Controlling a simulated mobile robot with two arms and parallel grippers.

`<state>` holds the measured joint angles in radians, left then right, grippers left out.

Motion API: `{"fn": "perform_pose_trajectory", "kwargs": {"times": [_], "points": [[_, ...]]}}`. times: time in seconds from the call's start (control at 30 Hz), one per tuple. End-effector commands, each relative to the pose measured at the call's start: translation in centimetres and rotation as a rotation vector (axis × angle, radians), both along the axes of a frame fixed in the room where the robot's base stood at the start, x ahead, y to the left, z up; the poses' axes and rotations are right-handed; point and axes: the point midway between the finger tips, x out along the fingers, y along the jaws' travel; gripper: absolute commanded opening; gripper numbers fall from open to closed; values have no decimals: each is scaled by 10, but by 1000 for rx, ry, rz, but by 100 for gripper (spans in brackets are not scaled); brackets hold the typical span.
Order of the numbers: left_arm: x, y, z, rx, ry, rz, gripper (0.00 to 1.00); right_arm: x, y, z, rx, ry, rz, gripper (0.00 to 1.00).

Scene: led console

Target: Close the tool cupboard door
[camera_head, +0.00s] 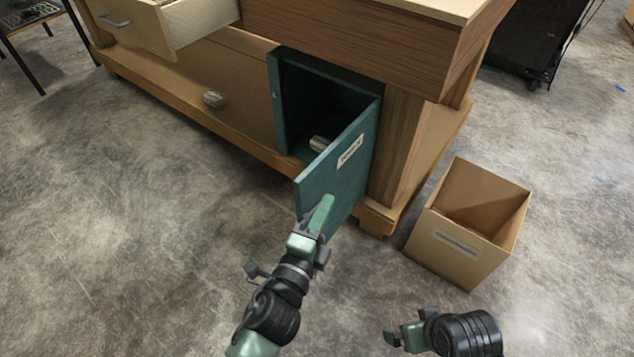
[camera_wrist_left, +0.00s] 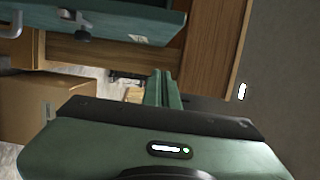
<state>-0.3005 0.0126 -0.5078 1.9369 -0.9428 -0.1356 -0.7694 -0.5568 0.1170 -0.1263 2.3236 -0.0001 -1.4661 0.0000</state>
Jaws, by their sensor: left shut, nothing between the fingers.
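The teal tool cupboard (camera_head: 277,105) stands under the wooden workbench. Its door (camera_head: 345,170) is open, swung out toward me from its right side, with a pale label on the outer face. My left gripper (camera_head: 325,205) is shut and empty at the lower outer part of the door; I cannot tell whether it touches. In the left wrist view the closed fingers (camera_wrist_left: 163,88) point up, and a teal panel, likely the door (camera_wrist_left: 110,22), crosses the top. My right gripper (camera_head: 402,333) is low in the head view, away from the door; its jaw opening is unclear.
An open cardboard box (camera_head: 460,245) stands on the floor right of the cupboard. A wooden drawer (camera_head: 170,25) sticks out at upper left. A small item (camera_head: 213,98) lies on the bench's lower shelf, and a pale object (camera_head: 319,143) is at the cupboard opening.

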Motion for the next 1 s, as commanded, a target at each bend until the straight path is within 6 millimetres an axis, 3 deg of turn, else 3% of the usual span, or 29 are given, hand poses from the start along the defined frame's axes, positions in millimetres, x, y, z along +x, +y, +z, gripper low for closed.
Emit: {"fn": "perform_pose_trajectory", "kwargs": {"times": [0.2, 0.4, 1.0], "points": [[44, -18, 0, -1, -2, -1, 0, 0, 0, 3, 1, -3, 0, 100], [59, 7, 0, 2, 0, -1, 0, 0, 0, -5, -1, 6, 0, 100], [65, 17, -1, -1, 1, -5, 0, 1, 0, -7, 0, 3, 0, 100]]}}
